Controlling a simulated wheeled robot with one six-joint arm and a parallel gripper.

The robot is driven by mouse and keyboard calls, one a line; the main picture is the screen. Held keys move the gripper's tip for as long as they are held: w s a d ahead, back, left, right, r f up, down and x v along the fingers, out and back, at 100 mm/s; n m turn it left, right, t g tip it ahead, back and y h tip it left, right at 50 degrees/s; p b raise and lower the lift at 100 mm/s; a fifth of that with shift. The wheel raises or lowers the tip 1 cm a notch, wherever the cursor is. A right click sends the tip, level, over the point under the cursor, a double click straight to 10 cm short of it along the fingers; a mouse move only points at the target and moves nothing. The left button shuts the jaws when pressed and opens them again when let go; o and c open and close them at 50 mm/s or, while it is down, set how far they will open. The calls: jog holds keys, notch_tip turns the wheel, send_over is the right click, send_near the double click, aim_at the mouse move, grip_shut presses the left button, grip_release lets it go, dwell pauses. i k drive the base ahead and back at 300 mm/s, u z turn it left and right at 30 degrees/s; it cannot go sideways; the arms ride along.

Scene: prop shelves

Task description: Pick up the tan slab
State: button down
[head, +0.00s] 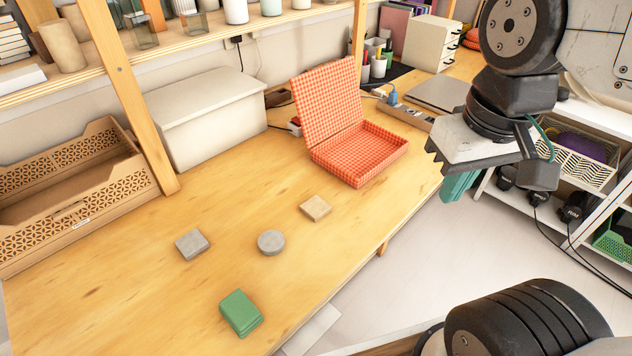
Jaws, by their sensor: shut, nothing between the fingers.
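The tan slab (316,208) lies flat on the wooden table (190,300), near its front edge and just in front of the open red checkered case (378,158). Nothing covers it. My gripper (458,187) hangs up and to the right of the slab, past the table's front edge. Its teal fingers are shut and empty, well apart from the slab, and are partly hidden behind the gripper body.
A grey round disc (271,243), a grey square block (192,244) and a green block (240,313) lie left of the slab. A white lidded box (207,120) and a brown crate (80,215) stand farther back. A wooden post (130,100) rises from the table.

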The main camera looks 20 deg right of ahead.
aim_at(315, 207)
jog(key=z, duration=0.95)
jog(key=k, duration=1.05)
jog(key=u, duration=1.2)
jog(key=i, duration=0.5)
jog(key=u, duration=0.1)
